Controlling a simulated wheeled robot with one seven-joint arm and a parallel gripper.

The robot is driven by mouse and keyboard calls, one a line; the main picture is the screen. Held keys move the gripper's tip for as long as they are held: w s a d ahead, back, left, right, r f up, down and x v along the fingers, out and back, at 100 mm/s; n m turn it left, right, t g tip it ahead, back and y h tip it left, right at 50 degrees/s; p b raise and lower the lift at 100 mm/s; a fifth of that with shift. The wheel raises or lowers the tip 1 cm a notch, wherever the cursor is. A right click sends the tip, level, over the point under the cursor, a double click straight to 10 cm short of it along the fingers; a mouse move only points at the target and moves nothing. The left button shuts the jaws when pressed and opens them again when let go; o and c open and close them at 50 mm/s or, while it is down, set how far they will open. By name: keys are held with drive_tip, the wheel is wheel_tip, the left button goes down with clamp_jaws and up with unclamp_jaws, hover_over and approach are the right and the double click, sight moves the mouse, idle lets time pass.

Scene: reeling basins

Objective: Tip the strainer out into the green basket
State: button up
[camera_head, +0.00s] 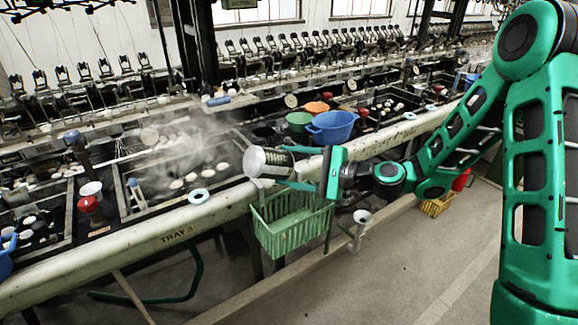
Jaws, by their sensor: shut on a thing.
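My gripper (304,168) is at the end of the green arm and is shut on the strainer. The strainer (262,163) is a metal cup shape with a pale rim, held sideways with its open end facing left. What is inside it cannot be made out. The green basket (291,232) hangs at the front edge of the bench, below the strainer and gripper. The strainer is above the basket's left part, apart from it. The visible inside of the basket shows no clear contents.
A steaming basin (150,196) with pale cocoons lies left of the strainer. A blue tub (333,126) and a green bowl (299,120) stand behind the gripper. A white ring (198,196) lies on the front ledge. A yellow basket (437,205) is on the floor at right.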

drive_tip(key=shift+d+m+t+y, duration=0.1)
drive_tip(key=shift+m+t+y, duration=0.3)
drive_tip(key=shift+m+y, duration=1.1)
drive_tip(key=shift+w+m+h, duration=0.1)
drive_tip(key=shift+m+h, duration=0.3)
